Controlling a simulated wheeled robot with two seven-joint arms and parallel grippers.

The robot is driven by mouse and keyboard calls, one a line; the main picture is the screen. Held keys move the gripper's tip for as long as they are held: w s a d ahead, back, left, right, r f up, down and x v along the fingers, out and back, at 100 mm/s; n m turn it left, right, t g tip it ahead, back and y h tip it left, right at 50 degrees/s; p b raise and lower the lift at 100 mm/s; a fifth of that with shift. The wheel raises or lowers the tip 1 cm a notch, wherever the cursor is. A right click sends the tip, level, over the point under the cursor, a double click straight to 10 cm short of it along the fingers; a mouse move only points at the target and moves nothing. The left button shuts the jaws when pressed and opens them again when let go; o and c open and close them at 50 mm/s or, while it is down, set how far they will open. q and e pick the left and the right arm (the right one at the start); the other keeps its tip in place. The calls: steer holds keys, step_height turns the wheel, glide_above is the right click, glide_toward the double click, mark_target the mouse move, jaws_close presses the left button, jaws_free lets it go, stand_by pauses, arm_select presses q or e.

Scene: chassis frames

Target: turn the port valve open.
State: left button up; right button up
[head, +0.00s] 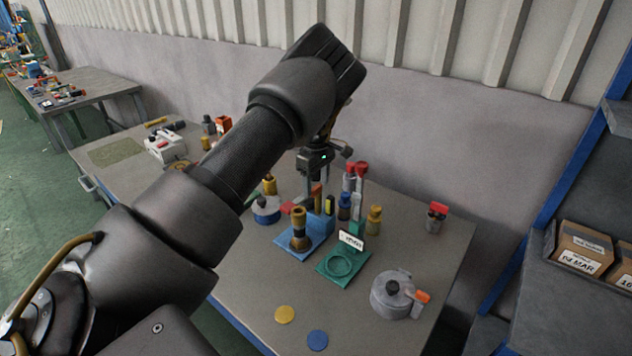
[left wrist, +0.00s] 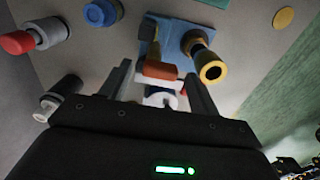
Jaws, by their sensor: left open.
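A blue stand (head: 312,240) on the table carries an upright brass and dark cylinder (head: 299,228) and a red-orange part. I take this red-orange piece (left wrist: 160,71), white underneath, for the valve handle, but cannot tell which fitting is the port valve. My left gripper (head: 320,191) points down over the blue stand, open. In the left wrist view its two fingers stand on either side of the red-orange piece, apart from each other; whether they touch it is unclear. The brass cylinder also shows in the left wrist view (left wrist: 207,62), right of the fingers. My right gripper is not in view.
A green stand (head: 341,268) with a ring and a white label is just right of the blue stand. Red-topped fittings (head: 437,213), a grey pot (head: 391,298) and yellow (head: 285,314) and blue (head: 317,340) discs surround it.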

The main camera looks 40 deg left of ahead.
arm_select(q)
steer(key=shift+f, duration=0.5)
steer(key=c, duration=1)
